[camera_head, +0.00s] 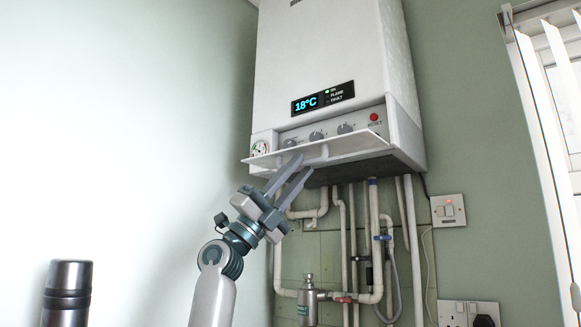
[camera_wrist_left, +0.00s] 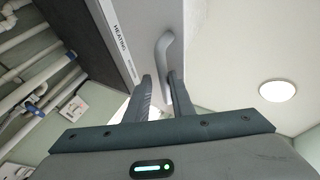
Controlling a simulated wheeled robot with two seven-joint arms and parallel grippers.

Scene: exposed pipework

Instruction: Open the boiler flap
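The white boiler (camera_head: 325,60) hangs on the wall. Its flap (camera_head: 350,146) is tilted outward at the lower front, with the control knobs (camera_head: 316,136) visible behind it. A curved grey handle (camera_wrist_left: 167,52) is on the flap's outer face in the left wrist view. My left gripper (camera_head: 305,163) is just under the flap near the handle, its fingers apart. In the left wrist view the gripper's fingertips (camera_wrist_left: 160,76) lie either side of the handle's near end; contact is unclear. My right gripper is not in view.
Pipes (camera_head: 350,250) run down below the boiler. A wall switch (camera_head: 448,210) and a socket (camera_head: 468,313) are to the right, near a window blind (camera_head: 545,150). A dark flask (camera_head: 68,290) stands at lower left.

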